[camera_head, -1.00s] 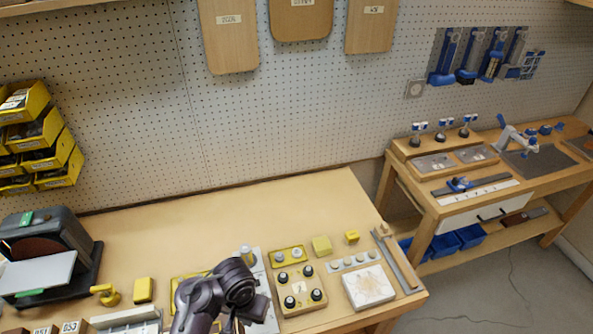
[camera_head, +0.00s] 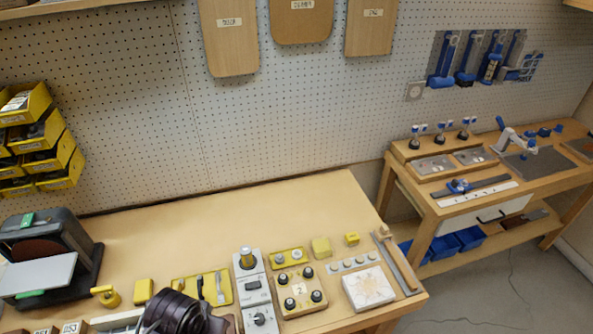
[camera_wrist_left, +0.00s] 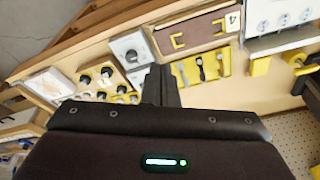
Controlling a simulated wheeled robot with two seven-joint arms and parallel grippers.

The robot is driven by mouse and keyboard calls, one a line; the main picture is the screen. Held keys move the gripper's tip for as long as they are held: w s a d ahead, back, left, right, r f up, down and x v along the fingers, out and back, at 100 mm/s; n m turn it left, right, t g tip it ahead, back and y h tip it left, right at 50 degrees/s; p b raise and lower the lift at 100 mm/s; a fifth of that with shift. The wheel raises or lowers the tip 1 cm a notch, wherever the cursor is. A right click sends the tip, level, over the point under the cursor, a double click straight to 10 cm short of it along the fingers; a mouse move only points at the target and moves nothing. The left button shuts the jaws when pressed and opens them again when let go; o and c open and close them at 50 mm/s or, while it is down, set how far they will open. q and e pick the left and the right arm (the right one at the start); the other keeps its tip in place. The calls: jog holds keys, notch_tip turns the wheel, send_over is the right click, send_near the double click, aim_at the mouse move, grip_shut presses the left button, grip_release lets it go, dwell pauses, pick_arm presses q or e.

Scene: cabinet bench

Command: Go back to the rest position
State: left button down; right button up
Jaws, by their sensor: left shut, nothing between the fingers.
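My left arm shows as a dark, rounded link at the bottom edge of the head view; its gripper is out of that frame. In the left wrist view my left gripper (camera_wrist_left: 162,84) is shut, its two dark fingers together with nothing between them. The fingers are over the bench, between a grey unit with a dial (camera_wrist_left: 130,47) and a yellow tray with small tools (camera_wrist_left: 203,68). I cannot tell their exact height. My right gripper is in neither view.
On the wooden bench (camera_head: 230,215) stand a dark machine (camera_head: 45,255), a knob board (camera_head: 300,290), a pale square block (camera_head: 368,288) and yellow blocks. Yellow bins (camera_head: 40,140) hang at left. The rear of the bench is clear. A second bench (camera_head: 470,205) stands at right.

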pick_arm(q)
notch_tip(320, 180, up, 5)
jog(key=s+a+t, duration=0.1)
jog(key=s, duration=0.2)
notch_tip(320, 180, down, 41)
jog(key=s+g+b, duration=0.1)
jog(key=s+b, duration=0.1)
jog(key=b, duration=0.7)
jog(key=s+a+f+b, duration=0.2)
jog(key=s+f, duration=0.7)
jog(key=f, duration=0.2)
jog(key=s+a+f+g+b, duration=0.1)
jog(key=s+a+f+b, duration=0.1)
jog(key=s+f, duration=0.8)
jog(key=shift+f+g+b, duration=0.3)
jog(key=shift+f+b, duration=0.3)
jog(key=shift+b, duration=0.15)
